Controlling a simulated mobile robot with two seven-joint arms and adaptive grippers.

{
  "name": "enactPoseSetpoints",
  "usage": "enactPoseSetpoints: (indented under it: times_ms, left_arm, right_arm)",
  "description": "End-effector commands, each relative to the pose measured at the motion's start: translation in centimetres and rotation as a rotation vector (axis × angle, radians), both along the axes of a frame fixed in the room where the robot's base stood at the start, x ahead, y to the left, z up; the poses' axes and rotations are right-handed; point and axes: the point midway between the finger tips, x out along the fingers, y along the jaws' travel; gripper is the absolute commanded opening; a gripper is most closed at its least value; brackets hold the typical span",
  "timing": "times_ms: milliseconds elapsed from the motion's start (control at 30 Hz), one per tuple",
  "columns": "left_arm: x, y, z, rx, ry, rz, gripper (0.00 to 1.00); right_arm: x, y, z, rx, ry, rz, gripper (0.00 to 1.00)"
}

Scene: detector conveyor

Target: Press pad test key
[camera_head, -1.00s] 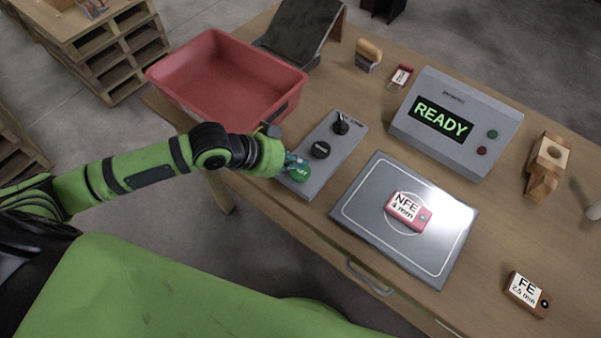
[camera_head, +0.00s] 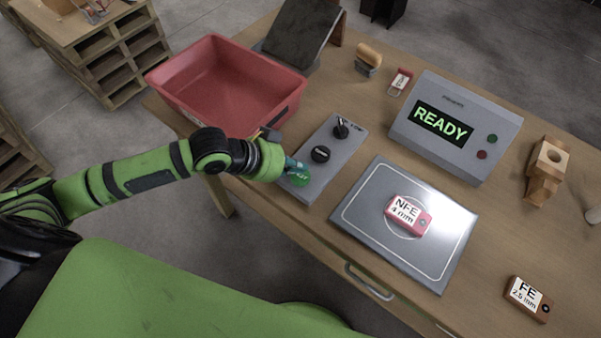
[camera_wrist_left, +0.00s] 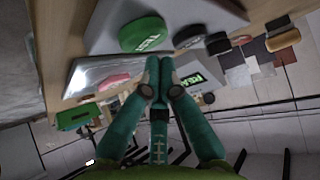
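The green round key (camera_head: 299,180) sits at the near end of a grey control box (camera_head: 325,170); its lettering is hard to read. It also shows large in the left wrist view (camera_wrist_left: 143,33). My left gripper (camera_head: 292,164) is right at this key, at its upper left side. In the left wrist view its teal fingertips (camera_wrist_left: 158,76) are together and empty, with a small gap seeming to separate them from the key. The grey pad (camera_head: 362,215) bears a pink block (camera_head: 408,215) marked NFE 4 mm. My right gripper is not in view.
A black knob (camera_head: 320,154) and a black lever (camera_head: 341,129) are on the same box. A display unit (camera_head: 455,125) reads READY. A red bin (camera_head: 226,85) stands behind my left arm. An FE block (camera_head: 527,298) lies at the right.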

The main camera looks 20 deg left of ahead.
Motion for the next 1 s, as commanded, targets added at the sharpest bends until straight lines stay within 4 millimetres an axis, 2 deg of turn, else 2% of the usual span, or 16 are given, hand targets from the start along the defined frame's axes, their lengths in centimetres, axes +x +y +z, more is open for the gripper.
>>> enactPoseSetpoints:
  times_ms: [1000]
  left_arm:
    - [0.00, 0.00, -0.89, 0.000, 0.000, 0.000, 0.00]
  right_arm:
    - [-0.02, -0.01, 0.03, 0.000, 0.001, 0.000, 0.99]
